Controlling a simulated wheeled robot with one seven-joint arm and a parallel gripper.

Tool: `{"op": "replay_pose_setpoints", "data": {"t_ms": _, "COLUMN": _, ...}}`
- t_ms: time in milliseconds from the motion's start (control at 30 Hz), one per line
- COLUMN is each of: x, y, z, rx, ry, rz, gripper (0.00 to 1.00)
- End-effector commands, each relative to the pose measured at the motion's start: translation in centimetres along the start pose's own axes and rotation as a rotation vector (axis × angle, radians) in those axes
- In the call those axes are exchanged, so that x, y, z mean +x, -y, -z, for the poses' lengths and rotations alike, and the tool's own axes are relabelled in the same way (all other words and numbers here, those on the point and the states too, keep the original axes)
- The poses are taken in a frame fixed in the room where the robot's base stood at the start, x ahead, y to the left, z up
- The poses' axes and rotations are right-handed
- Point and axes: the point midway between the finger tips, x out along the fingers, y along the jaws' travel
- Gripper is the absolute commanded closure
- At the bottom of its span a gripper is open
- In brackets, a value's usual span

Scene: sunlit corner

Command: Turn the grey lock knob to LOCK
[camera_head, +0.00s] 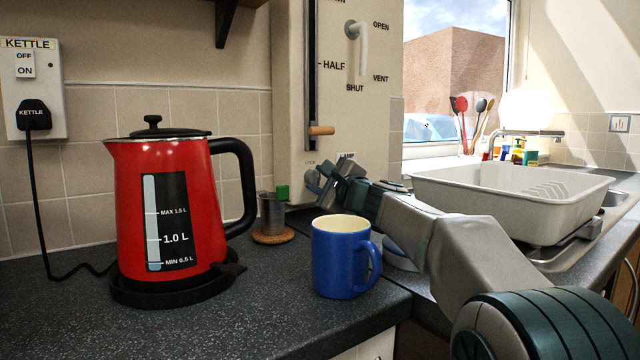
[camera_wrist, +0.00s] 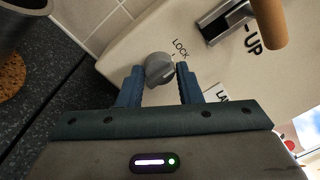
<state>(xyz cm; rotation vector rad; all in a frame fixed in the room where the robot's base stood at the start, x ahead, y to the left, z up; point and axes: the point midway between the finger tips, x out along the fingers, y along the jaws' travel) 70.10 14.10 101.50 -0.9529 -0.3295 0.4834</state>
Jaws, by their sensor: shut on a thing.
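The grey lock knob (camera_wrist: 158,68) sits on the cream panel (camera_wrist: 125,65) in the wrist view, with the word LOCK and a small tick printed just beyond it, up and to its right. My gripper (camera_wrist: 160,77) has its two blue fingers on either side of the knob and is shut on it. My fingers hide part of the knob's sides, and I cannot tell exactly where its pointer stands. In the head view my gripper (camera_head: 322,184) reaches the low part of the same panel (camera_head: 290,110), and the knob there is small and mostly hidden.
A blue mug (camera_head: 340,262) stands close to my arm on the dark counter. A red kettle (camera_head: 165,205) is at left, and a metal cup (camera_head: 271,215) on a cork coaster is behind. A wooden-handled lever (camera_head: 321,130) sticks out above the knob. A white basin (camera_head: 500,195) stands at right.

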Motion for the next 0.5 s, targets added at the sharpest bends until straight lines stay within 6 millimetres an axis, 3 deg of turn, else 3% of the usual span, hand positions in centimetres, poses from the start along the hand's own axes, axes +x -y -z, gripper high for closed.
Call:
{"op": "replay_pose_setpoints", "data": {"t_ms": 233, "x": 0.08, "y": -0.34, "z": 0.05, "rx": 0.000, "ry": 0.001, "rz": -0.006, "gripper": 0.91}}
{"op": "replay_pose_setpoints", "data": {"t_ms": 267, "x": 0.08, "y": -0.34, "z": 0.05, "rx": 0.000, "ry": 0.001, "rz": -0.006, "gripper": 0.65}}
{"op": "replay_pose_setpoints", "data": {"t_ms": 333, "x": 0.08, "y": -0.33, "z": 0.05, "rx": 0.000, "ry": 0.001, "rz": -0.006, "gripper": 0.47}}
{"op": "replay_pose_setpoints", "data": {"t_ms": 500, "x": 0.04, "y": -0.19, "z": 0.02, "rx": 0.001, "ry": 0.001, "rz": -0.003, "gripper": 0.47}}
